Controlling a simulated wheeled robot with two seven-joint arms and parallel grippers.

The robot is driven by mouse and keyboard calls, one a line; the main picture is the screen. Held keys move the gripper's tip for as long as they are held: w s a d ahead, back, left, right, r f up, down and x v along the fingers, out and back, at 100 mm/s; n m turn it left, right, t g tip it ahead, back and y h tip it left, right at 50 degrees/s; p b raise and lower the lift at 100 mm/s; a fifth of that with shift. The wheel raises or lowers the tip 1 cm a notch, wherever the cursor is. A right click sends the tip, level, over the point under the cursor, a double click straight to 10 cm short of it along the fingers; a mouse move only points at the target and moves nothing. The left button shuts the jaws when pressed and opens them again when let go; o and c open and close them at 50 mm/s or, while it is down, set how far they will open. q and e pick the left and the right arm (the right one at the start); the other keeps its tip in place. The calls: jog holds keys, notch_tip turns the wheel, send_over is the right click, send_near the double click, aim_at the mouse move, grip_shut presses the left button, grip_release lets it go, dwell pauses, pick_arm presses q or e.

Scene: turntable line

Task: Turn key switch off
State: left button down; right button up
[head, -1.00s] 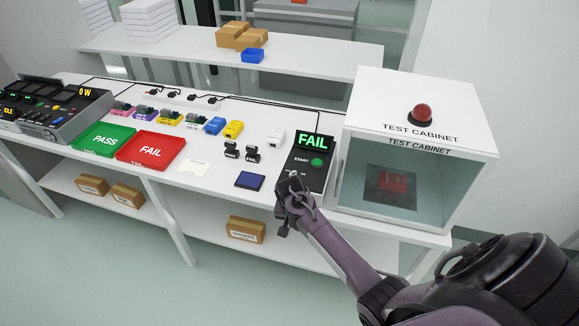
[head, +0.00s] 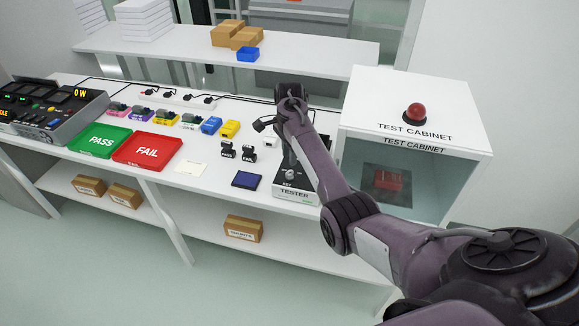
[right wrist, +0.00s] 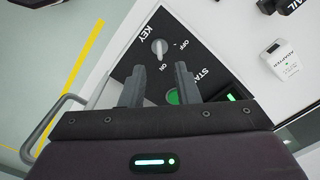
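The black tester box (head: 297,193) stands left of the test cabinet, partly hidden behind my right arm. In the right wrist view, its key switch (right wrist: 159,46) is a small grey knob on the panel, with OFF and ON labels beside it. The knob's exact setting is hard to read. My right gripper (right wrist: 160,78) is open and empty, its two fingers apart over the panel. The knob shows just beyond the fingertips, and the green START button (right wrist: 173,96) shows between the fingers. In the head view, my right gripper (head: 284,112) is raised over the tester. My left gripper is out of view.
The test cabinet (head: 461,145) with a red dome (head: 414,113) stands right of the tester. A blue pad (head: 247,180), red FAIL tray (head: 148,148) and green PASS tray (head: 98,140) lie to the left. A white adapter (right wrist: 283,59) lies beside the tester.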

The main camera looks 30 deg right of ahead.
aim_at(290, 174)
notch_tip(290, 174, down, 6)
jog(key=shift+p, duration=0.35)
grip_shut()
